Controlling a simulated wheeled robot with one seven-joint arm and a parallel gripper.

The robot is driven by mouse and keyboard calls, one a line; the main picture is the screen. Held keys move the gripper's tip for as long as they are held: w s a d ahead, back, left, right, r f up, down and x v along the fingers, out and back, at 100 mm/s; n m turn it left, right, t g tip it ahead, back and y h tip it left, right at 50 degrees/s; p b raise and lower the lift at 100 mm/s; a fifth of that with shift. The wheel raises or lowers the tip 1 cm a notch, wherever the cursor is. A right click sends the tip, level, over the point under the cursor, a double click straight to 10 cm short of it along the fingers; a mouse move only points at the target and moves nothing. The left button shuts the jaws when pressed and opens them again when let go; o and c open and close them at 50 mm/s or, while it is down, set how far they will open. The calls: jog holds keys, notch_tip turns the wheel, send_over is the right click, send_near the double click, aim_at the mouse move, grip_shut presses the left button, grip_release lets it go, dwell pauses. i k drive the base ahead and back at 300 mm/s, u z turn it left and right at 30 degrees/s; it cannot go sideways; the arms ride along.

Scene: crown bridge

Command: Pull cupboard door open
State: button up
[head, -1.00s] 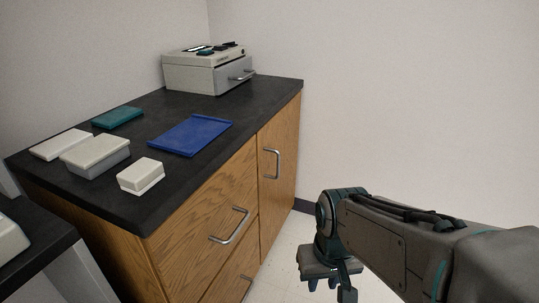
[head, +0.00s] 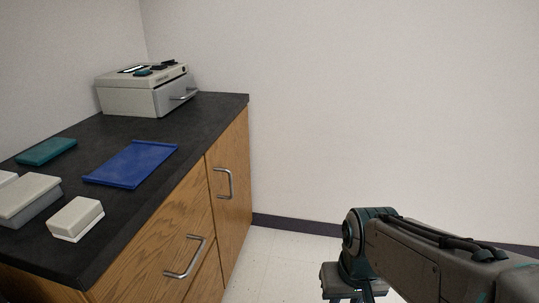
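The wooden cupboard door (head: 232,201) is at the far right end of the cabinet front. It looks shut, flush with the drawers beside it.
Drawers with a silver handle (head: 185,259) are left of the door. The black countertop (head: 112,205) holds a grey machine (head: 143,91), a blue tray (head: 132,163), a teal case (head: 47,151) and pale boxes (head: 76,218). Pale floor (head: 280,262) lies clear between cabinet and arm.

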aim_at(227, 163)
jog(key=z, duration=0.1)
jog(key=i, duration=1.3)
jog(key=u, duration=0.95)
